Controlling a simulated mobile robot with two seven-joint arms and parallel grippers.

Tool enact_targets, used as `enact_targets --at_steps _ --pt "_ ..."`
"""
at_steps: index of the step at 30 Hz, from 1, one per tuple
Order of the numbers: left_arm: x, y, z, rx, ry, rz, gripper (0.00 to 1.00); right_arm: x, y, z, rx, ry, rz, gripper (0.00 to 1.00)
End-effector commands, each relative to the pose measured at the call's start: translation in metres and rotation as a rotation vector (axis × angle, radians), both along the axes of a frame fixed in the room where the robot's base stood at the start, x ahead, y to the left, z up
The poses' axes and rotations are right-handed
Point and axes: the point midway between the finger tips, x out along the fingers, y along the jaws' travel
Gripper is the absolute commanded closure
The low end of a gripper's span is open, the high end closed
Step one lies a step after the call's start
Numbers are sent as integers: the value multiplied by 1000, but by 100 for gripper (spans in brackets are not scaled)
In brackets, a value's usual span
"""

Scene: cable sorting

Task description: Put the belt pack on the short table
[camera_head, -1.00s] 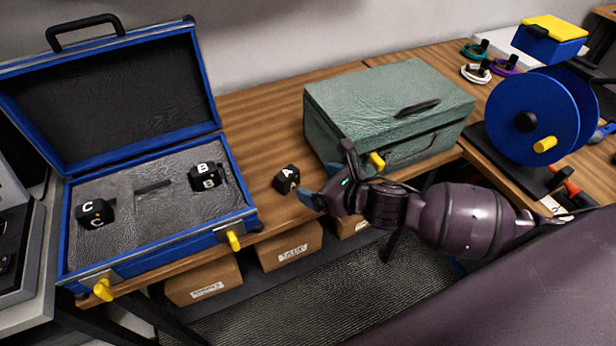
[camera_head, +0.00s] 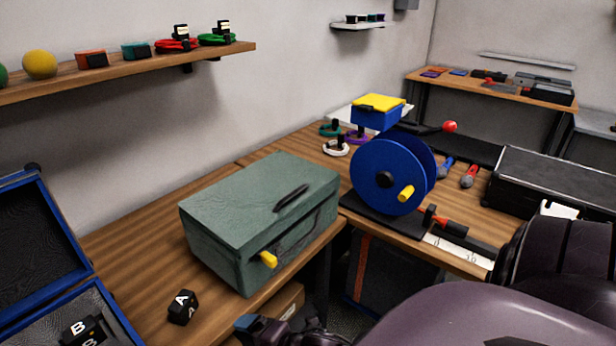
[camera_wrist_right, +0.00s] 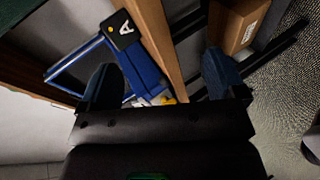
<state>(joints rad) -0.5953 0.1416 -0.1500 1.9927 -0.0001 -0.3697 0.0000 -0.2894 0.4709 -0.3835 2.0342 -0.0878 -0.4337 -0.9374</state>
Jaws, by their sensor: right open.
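A small black belt pack marked A (camera_head: 183,307) sits on the wooden bench, between the blue case and the green case. It also shows in the right wrist view (camera_wrist_right: 122,29), beyond the fingertips and apart from them. My right gripper (camera_head: 248,328) is at the bottom edge of the head view, to the right of pack A and near the bench's front edge. In the wrist view its two blue-tipped fingers (camera_wrist_right: 162,72) are spread with nothing between them. Another black pack marked B (camera_head: 82,329) lies in the open blue case (camera_head: 100,298). My left gripper is out of view.
A green case (camera_head: 255,205) stands right of pack A. A blue reel (camera_head: 390,175) stands on the bench (camera_head: 130,235) further right, with a long black case (camera_head: 560,185) beyond. A shelf (camera_head: 130,70) hangs on the left wall. A farther table (camera_head: 440,80) stands at the back.

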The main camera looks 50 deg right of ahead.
Motion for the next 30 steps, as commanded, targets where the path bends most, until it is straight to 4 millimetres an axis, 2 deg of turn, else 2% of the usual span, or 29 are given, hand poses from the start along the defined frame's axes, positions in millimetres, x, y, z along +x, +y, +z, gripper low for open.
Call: enact_targets --at_steps 6,13,19,30 --pt "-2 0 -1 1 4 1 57 -44 -22 -35 526 175 -405 11" --pt "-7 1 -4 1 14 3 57 -88 -44 -62 944 259 -761 11" --pt "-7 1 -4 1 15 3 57 -104 -51 -70 1082 271 -882 11" --pt "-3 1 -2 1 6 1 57 -104 -52 -70 1088 272 -887 11"
